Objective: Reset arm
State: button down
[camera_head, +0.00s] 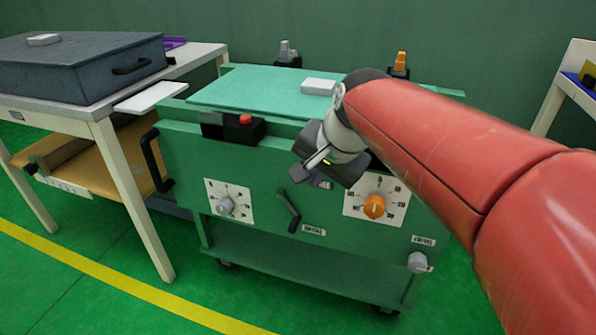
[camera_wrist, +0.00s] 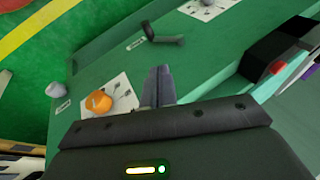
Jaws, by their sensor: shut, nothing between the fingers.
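My gripper (camera_head: 298,176) is at the end of my red arm, in front of the green cart's (camera_head: 262,178) front panel. In the wrist view my gripper's fingers (camera_wrist: 158,84) are together and nothing shows between them. The fingers point toward the panel, and I cannot tell whether they touch it. The black lever handle (camera_head: 288,210) is just below my gripper and apart from it in the wrist view (camera_wrist: 162,36). The orange knob (camera_head: 374,206) on its white dial plate is to the right of my gripper; it also shows in the wrist view (camera_wrist: 98,102).
A grey knob (camera_head: 225,205) is at the panel's left. A black box with a red button (camera_head: 245,119) sits at the top edge. A white block (camera_head: 318,87) lies on the cart top. A table with a dark case (camera_head: 80,65) stands left. Green floor is clear in front.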

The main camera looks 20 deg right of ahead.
jog(key=shift+s+r, duration=0.15)
dwell(0.3)
jog(key=s+a+f+n+p, duration=0.1)
jog(key=s+n+p, duration=0.1)
jog(key=s+n, duration=0.2)
jog(key=s+a+f+n+h+p, duration=0.1)
jog(key=s+f+n+p, duration=0.1)
jog(key=s+n, duration=0.3)
jog(key=s, duration=0.3)
jog(key=shift+s+a, duration=0.2)
jog(key=shift+s, duration=0.1)
jog(key=shift+f, duration=0.1)
